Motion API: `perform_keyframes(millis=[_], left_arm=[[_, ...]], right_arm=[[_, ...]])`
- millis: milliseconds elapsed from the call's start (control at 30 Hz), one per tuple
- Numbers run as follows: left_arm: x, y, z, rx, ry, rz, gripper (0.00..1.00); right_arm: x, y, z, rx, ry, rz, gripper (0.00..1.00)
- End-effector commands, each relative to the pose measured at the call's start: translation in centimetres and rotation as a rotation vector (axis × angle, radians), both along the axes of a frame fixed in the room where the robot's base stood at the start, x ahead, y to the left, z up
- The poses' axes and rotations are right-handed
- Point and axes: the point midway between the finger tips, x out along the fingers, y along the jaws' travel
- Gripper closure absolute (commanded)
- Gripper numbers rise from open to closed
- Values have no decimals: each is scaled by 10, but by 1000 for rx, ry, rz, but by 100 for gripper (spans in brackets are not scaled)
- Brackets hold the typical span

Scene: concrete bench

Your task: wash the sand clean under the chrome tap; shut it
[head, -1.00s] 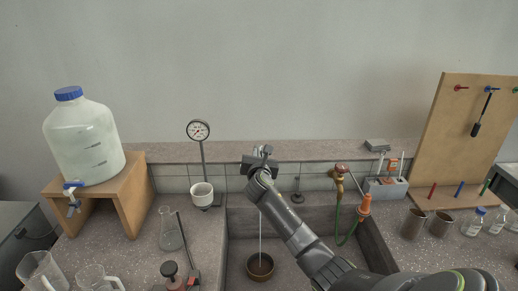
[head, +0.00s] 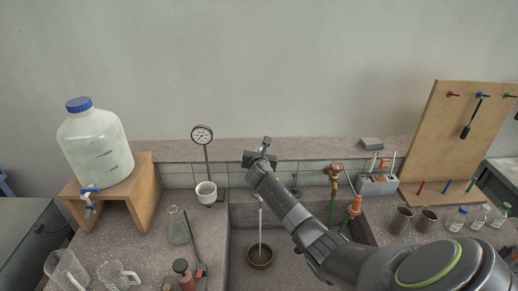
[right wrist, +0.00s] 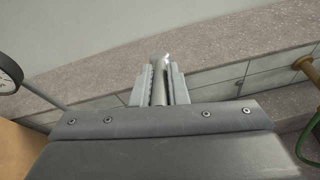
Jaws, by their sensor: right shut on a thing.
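A brown bowl (head: 260,257) stands on the floor of the sink (head: 284,270). A thin stream of water (head: 261,226) falls into it. Sand inside the bowl is too small to make out. My right gripper (head: 260,158) is above the stream at the back of the sink and hides most of the tap. In the right wrist view my right gripper (right wrist: 158,88) is shut on a slim metal part of the chrome tap (right wrist: 159,85), which shows between its fingers. My left gripper is out of view.
A brass tap with a green hose (head: 334,178) is to the right. A flask (head: 178,228) and glass jugs stand at the left front.

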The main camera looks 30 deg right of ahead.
Motion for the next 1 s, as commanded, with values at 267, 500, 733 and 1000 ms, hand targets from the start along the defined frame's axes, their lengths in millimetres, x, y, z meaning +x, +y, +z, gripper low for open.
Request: perform_keyframes(millis=[267,500,733,1000], left_arm=[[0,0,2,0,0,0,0],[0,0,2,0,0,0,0],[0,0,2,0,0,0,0],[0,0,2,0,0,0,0]], right_arm=[[0,0,0,4,3,1,100],[0,0,0,4,3,1,68],[0,0,0,3,4,0,65],[-7,5,3,3,2,1,65]])
